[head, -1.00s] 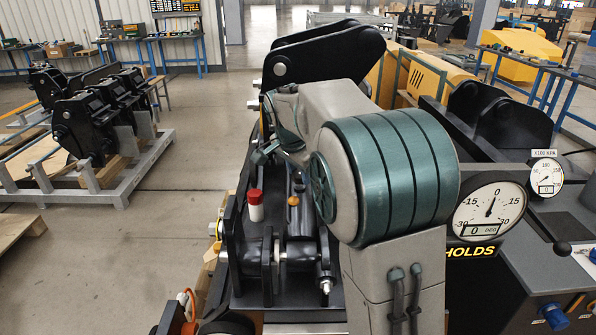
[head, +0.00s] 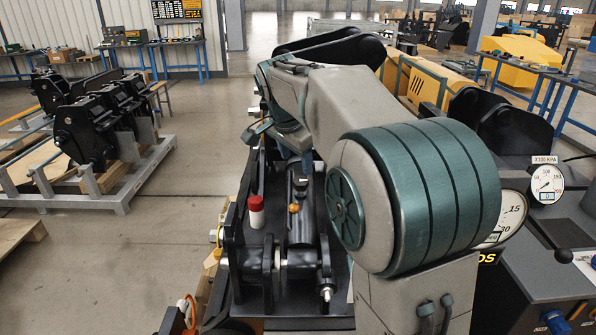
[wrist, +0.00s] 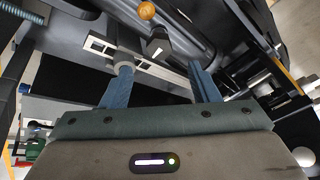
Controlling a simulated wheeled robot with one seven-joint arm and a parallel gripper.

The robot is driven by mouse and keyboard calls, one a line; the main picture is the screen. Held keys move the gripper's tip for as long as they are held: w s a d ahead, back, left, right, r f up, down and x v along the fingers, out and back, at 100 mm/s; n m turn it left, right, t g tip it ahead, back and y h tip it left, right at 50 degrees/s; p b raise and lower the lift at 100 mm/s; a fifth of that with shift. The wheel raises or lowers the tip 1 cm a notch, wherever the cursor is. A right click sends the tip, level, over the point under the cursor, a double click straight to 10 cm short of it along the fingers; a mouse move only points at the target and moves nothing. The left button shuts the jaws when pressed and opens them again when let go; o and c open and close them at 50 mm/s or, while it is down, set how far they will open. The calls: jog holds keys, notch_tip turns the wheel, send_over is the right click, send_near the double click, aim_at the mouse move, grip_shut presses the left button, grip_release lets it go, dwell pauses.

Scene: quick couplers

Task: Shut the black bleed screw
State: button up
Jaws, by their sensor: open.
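My gripper (wrist: 162,70) is open in the wrist view, its two blue fingers apart with nothing held between them. A small black part (wrist: 156,43) lies just beyond the fingertips, near an orange ball knob (wrist: 147,11); it may be the black bleed screw, but I cannot tell for sure. In the head view my fingers (head: 306,162) point down over the far part of the black coupler (head: 232,235), behind the same orange knob (head: 293,208). My arm hides part of the coupler there.
A red-capped white bottle (head: 256,212) stands on the coupler, left of the black cylinder (head: 301,229). A pressure gauge (head: 547,184) and a console with a blue knob (head: 556,320) are at the right. Other couplers (head: 95,130) rest on a rack at the left; the floor between is clear.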

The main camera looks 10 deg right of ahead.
jog(key=v, duration=0.6)
jog(key=s+d+f+n+p, duration=0.1)
jog(key=s+f+n, duration=0.2)
jog(key=s+f, duration=0.2)
jog(key=s+d+f+n+y+p, duration=0.1)
jog(key=s+f+n, duration=0.3)
jog(key=s, duration=0.8)
jog(key=s+d+f+n+g+y+p, duration=0.1)
jog(key=s+f+n, duration=0.3)
jog(key=s, duration=0.5)
jog(key=shift+s+p+x, duration=0.25)
jog(key=shift+p+x, duration=0.15)
jog(key=shift+x, duration=0.65)
jog(key=shift+s+f, duration=0.15)
jog(key=shift+f, duration=0.05)
jog(key=shift+c, duration=0.3)
